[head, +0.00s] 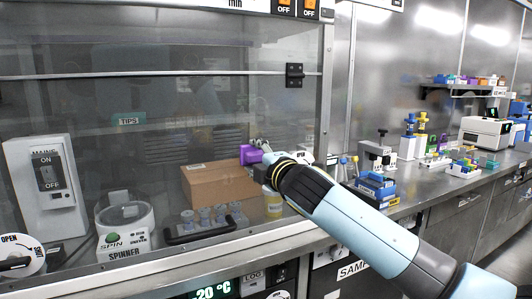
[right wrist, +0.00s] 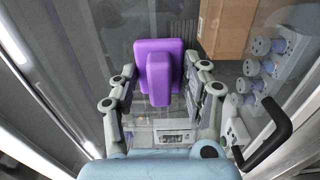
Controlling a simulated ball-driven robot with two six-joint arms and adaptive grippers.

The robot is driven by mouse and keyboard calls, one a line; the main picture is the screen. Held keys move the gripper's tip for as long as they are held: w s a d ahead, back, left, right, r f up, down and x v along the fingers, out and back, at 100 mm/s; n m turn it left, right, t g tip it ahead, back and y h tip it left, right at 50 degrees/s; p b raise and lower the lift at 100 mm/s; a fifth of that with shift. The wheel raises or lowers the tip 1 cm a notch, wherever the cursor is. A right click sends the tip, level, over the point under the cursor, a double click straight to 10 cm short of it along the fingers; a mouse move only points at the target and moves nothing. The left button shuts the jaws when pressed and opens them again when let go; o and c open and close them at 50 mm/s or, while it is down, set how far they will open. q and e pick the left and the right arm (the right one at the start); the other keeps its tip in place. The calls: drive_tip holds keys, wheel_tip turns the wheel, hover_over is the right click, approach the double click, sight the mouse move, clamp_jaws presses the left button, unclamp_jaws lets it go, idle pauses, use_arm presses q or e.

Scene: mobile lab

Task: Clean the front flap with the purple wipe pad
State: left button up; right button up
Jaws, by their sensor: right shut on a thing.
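The purple wipe pad (head: 246,154) is held by my right gripper (head: 262,152) in front of the clear front flap (head: 90,105) of the cabinet, towards the flap's right side. In the right wrist view the pad (right wrist: 158,54) sits between the two fingers of the gripper (right wrist: 160,95), which close on its narrow grip. I cannot tell whether the pad's face touches the flap. The flap has a black handle (head: 200,232) low down, also seen in the right wrist view (right wrist: 272,132). My left gripper is not in view.
Behind the flap are a brown box (head: 215,185), a spinner (head: 125,225), several vials (head: 212,214) and a mains switch box (head: 47,185). To the right, a steel bench (head: 430,183) carries blue racks (head: 376,187), pipettes and a white machine (head: 486,132).

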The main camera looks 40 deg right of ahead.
sight(274, 148)
drive_tip(key=shift+w+a+r+p, duration=0.1)
drive_tip(key=shift+a+p, duration=0.1)
drive_tip(key=shift+a, duration=0.25)
drive_tip(key=shift+w+a+p, duration=0.1)
drive_tip(key=shift+a+p, duration=0.05)
drive_tip(key=shift+a, duration=0.3)
drive_tip(key=shift+w+a, duration=0.25)
drive_tip(key=shift+a, duration=0.6)
drive_tip(key=shift+r+p, duration=0.3)
drive_tip(key=shift+p, duration=0.35)
drive_tip(key=shift+s+d+f, duration=0.1)
drive_tip(key=shift+s+d, duration=0.15)
drive_tip(key=shift+d, duration=0.55)
drive_tip(key=shift+s+d+f, duration=0.1)
drive_tip(key=shift+s+d, duration=0.15)
drive_tip(key=shift+d, duration=0.5)
drive_tip(key=shift+s+d+b, duration=0.2)
drive_tip(key=shift+s+d, duration=0.05)
drive_tip(key=shift+d, duration=0.8)
drive_tip(key=shift+s+d+b, duration=0.2)
drive_tip(key=shift+d+b, duration=0.05)
drive_tip(key=shift+d, duration=0.85)
drive_tip(key=shift+s+d+b, duration=0.2)
drive_tip(key=shift+s+d, duration=0.05)
drive_tip(key=shift+d, duration=0.8)
drive_tip(key=shift+d+r, duration=0.1)
